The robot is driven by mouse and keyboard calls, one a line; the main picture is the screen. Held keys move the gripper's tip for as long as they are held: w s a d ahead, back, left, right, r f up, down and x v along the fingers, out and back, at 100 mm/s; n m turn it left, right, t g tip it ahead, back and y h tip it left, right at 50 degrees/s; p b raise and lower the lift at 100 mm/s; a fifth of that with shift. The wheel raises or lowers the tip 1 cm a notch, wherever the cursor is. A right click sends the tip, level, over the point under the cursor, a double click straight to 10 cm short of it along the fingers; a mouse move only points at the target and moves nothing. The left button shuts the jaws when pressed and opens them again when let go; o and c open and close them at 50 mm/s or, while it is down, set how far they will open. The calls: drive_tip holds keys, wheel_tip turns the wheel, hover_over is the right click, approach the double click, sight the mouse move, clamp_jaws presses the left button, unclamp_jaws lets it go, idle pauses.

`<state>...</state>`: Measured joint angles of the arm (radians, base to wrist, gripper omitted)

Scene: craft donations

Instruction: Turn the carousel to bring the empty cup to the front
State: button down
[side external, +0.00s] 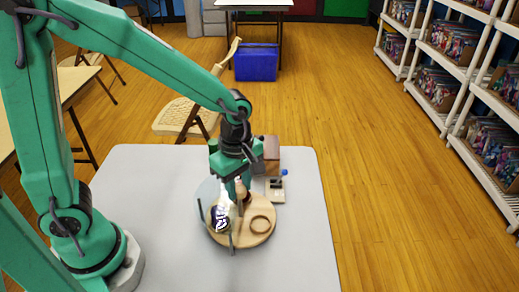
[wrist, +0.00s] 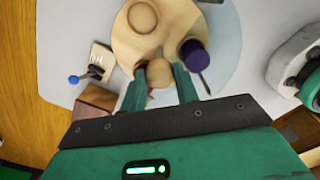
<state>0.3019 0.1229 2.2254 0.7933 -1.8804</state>
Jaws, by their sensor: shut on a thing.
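The round wooden carousel (side external: 240,236) stands on the grey table and also shows in the wrist view (wrist: 130,45). A ring-shaped cup (side external: 261,224) with a bare, wood-coloured inside sits on its right side; in the wrist view the cup (wrist: 143,16) is at the top. A dark purple item (side external: 222,219), marked with white, sits on its left side, and its purple top (wrist: 194,53) shows in the wrist view. My gripper (wrist: 158,90) points down over the carousel and is shut on a rounded wooden knob (wrist: 158,73). The knob's lower part is hidden.
A small pale box with a blue-tipped lever (side external: 278,190) and a brown box (side external: 271,155) stand behind the carousel. Thin dark posts (side external: 230,244) stand at its edge. A pale blue disc area (wrist: 228,40) lies beside it. The table's front right is clear.

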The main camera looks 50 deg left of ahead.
drive_tip(key=shift+r+n, duration=0.1)
drive_tip(key=shift+n, duration=2.7)
drive_tip(key=c, duration=1.1)
unclamp_jaws()
drive_tip(key=shift+o, duration=0.2)
drive_tip(key=shift+r, duration=3.9)
drive_tip(key=shift+a, duration=0.1)
